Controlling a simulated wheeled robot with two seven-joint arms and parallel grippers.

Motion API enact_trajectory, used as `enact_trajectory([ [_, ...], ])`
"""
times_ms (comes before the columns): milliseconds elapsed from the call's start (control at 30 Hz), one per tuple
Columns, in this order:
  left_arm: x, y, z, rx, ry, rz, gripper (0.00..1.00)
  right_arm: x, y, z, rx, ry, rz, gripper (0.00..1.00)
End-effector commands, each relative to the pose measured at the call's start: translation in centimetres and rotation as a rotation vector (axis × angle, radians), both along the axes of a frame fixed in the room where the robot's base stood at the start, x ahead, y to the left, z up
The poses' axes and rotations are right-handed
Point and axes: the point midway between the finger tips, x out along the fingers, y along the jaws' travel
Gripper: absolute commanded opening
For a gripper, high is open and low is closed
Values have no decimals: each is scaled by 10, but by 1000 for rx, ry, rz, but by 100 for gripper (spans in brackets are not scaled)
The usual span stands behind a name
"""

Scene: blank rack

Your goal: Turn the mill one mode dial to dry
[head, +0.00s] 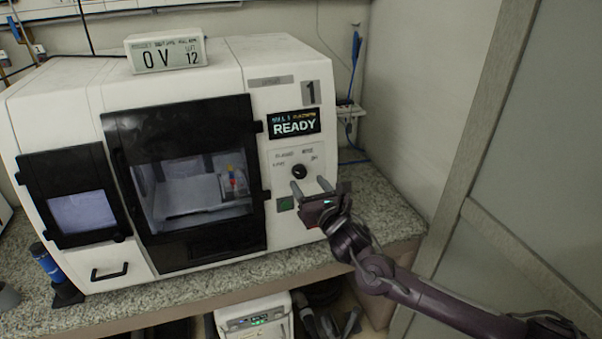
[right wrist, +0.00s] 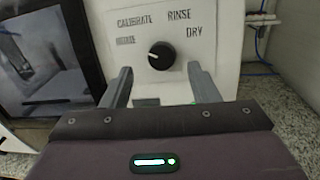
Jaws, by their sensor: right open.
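The mill one mode dial (head: 299,171) is a round black knob on the white right-hand panel of the machine. In the right wrist view the dial (right wrist: 162,56) has a white mark on its left side, towards the left label. The labels around it read CALIBRATE at upper left, RINSE at upper right and DRY (right wrist: 194,32) at right; the left one is blurred. My right gripper (head: 310,185) is open in front of the panel, just below the dial. In the right wrist view its fingers (right wrist: 158,78) stand apart on either side below the dial, empty. My left gripper is not in view.
The machine (head: 258,55) stands on a speckled counter (head: 392,215), with a READY screen (head: 294,122) above the dial. A green button (head: 285,204) sits below it, close to my gripper. A black-framed door (head: 180,115) lies to the left. A wall borders the right.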

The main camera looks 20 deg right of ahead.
Motion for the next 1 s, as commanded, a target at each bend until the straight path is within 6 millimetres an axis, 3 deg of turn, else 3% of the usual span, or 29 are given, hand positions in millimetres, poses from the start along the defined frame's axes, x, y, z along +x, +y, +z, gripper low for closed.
enact_trajectory([
  [100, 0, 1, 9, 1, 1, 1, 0, 19, 3, 3, 3, 0, -1, 55],
  [300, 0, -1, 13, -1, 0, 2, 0, 37, 4, 1, 3, 1, -1, 55],
  [667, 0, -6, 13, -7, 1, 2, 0, 42, 5, -1, 2, 1, 0, 55],
  [1000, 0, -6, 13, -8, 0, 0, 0, 42, 4, -1, 3, 1, 0, 10],
])
